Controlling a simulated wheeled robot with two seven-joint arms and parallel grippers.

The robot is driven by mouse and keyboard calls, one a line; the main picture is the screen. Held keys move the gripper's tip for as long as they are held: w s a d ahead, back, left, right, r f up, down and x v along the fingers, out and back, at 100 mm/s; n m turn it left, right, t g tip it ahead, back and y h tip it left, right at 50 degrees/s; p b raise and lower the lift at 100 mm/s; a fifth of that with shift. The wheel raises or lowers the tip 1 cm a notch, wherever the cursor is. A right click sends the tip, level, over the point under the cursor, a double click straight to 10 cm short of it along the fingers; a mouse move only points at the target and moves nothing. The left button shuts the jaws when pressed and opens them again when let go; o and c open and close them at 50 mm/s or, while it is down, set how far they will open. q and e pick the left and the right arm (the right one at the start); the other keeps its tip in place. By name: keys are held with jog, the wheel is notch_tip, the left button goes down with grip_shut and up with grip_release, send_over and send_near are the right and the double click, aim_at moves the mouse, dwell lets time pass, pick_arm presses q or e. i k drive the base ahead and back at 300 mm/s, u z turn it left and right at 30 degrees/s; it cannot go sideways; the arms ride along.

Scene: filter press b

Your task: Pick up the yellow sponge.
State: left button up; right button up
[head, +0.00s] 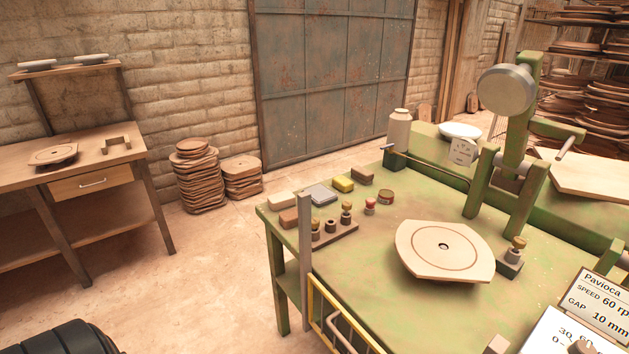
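The yellow sponge (343,184) is a small yellow block lying on the far left part of the green work table (395,215). It sits between a grey flat block (320,194) and a brown block (362,176), and its top is uncovered. Neither of my grippers can be made out in the head view, so I cannot see whether they are open or shut.
Near the sponge are a small round tin (386,196) and a wooden rack with knobbed pieces (334,233). A grey post (305,245) rises at the table's left edge. A pale round-cornered plate (445,250) and a green press (510,150) stand further right.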

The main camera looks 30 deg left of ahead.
aim_at(343, 183)
jog(key=u, duration=0.9)
